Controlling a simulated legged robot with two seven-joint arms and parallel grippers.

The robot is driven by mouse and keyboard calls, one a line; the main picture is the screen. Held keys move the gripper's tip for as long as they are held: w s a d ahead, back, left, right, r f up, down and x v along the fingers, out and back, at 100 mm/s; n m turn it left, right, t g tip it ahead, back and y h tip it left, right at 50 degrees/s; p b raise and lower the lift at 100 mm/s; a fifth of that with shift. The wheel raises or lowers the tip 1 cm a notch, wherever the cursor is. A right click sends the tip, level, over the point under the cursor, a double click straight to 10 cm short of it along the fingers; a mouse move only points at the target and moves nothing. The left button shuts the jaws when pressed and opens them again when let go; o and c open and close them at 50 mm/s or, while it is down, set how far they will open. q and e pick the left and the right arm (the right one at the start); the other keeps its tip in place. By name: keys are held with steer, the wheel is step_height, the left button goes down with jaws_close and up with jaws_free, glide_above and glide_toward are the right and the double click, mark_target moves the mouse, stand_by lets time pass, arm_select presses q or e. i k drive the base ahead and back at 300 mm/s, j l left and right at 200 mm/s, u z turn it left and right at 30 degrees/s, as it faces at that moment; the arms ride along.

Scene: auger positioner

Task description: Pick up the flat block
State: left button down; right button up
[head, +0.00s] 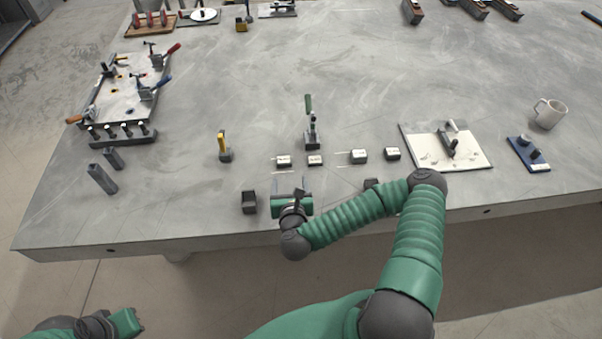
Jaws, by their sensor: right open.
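Several small low blocks with pale tops stand in a row on the grey table: one far left (283,160), one beside it (315,160), one further right (359,156) and one far right (392,153). I cannot tell which is the flat block. My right gripper (291,187) is open at the table's front edge, just nearer than the leftmost of these blocks. It seems empty, though its wrist hides part of it. My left gripper (136,321) is low at the bottom left, away from the table. Its jaws are too unclear to read.
A dark block (249,203) stands close left of my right gripper; another (370,183) is partly behind my arm. A green-handled clamp (311,130) and a yellow-handled one (223,146) stand nearby. A white plate (470,158) and a mug (549,113) are right.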

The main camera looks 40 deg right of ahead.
mark_target(356, 156)
steer(key=z, duration=1.3)
